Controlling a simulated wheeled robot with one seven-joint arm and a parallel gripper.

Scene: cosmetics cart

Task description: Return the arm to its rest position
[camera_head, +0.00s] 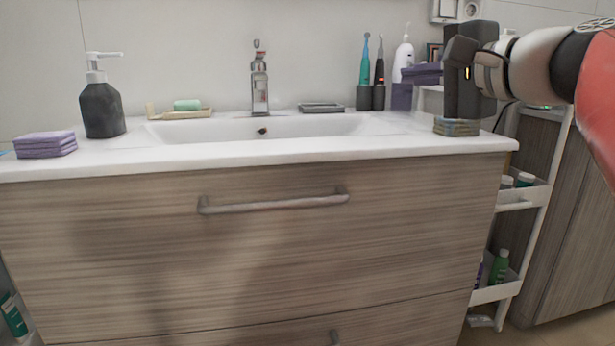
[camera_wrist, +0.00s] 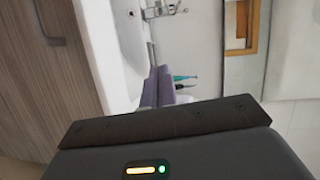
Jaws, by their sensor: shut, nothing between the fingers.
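My gripper (camera_head: 462,78) is dark and shut, with nothing seen between its fingers. In the head view it is at the upper right, above the right end of the white washbasin counter. My arm reaches in from the right edge. A small grey and yellowish stack (camera_head: 457,127) lies on the counter just below it in the picture. I cannot tell the gap between them. In the wrist view the dark gripper body (camera_wrist: 170,122) fills the bottom, with purple items (camera_wrist: 157,88) beyond it.
On the counter (camera_head: 270,150) are a soap dispenser (camera_head: 102,105), purple folded cloths (camera_head: 45,144), a soap dish (camera_head: 184,112), a faucet (camera_head: 259,80) and toothbrushes (camera_head: 371,70). More purple cloths (camera_head: 422,73) are left of my gripper. A white shelf cart (camera_head: 520,197) stands at the right.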

